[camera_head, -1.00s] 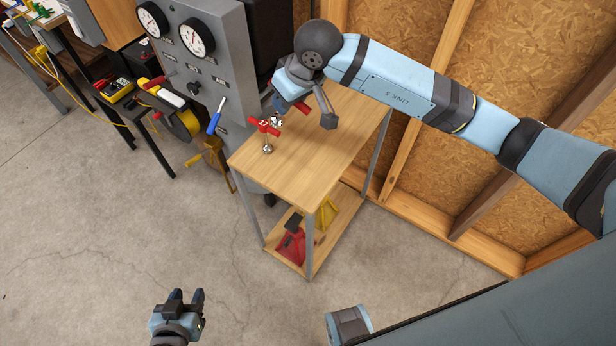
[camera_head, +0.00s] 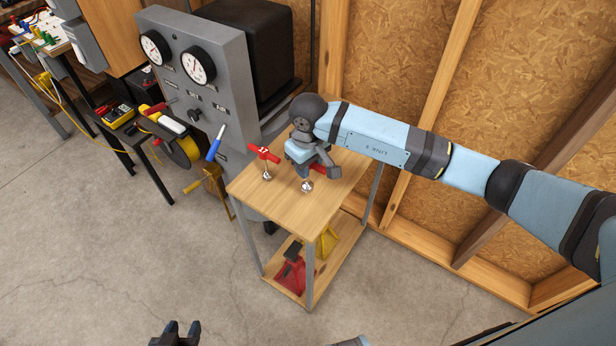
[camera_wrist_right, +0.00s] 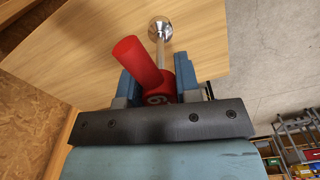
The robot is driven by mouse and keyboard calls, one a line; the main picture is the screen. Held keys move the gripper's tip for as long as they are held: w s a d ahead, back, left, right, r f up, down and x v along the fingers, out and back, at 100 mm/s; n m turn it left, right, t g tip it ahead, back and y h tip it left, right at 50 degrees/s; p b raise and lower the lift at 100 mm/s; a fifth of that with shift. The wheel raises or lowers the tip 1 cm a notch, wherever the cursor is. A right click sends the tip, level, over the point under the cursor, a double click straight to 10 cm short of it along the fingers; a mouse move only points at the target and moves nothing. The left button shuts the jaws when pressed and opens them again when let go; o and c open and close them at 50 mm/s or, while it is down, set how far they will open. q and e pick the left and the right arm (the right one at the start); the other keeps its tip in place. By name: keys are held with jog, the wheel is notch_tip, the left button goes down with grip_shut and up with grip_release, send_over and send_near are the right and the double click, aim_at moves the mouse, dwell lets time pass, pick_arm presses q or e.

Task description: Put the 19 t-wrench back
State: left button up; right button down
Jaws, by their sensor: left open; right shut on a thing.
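My right gripper (camera_head: 312,165) is shut on a red-handled T-wrench, above the small wooden table (camera_head: 270,205). In the right wrist view the jaws grip this T-wrench (camera_wrist_right: 135,62) by its red hub, where part of a number, a 9, shows. Its steel shaft points away to a round silver socket end. In the head view that end shows below the gripper, at or just above the tabletop; I cannot tell whether it touches. A second red T-wrench (camera_head: 264,153), marked 17, stands upright on the table to the left. My left gripper (camera_head: 180,330) is open and empty, low over the floor.
A grey gauge panel (camera_head: 190,80) with a blue-handled lever stands behind and left of the table. A stud wall (camera_head: 400,60) closes off the back right. Floor at left is clear.

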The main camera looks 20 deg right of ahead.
aim_at(308, 183)
jog(key=shift+f, duration=2.8)
jog(key=c, duration=0.8)
grip_release()
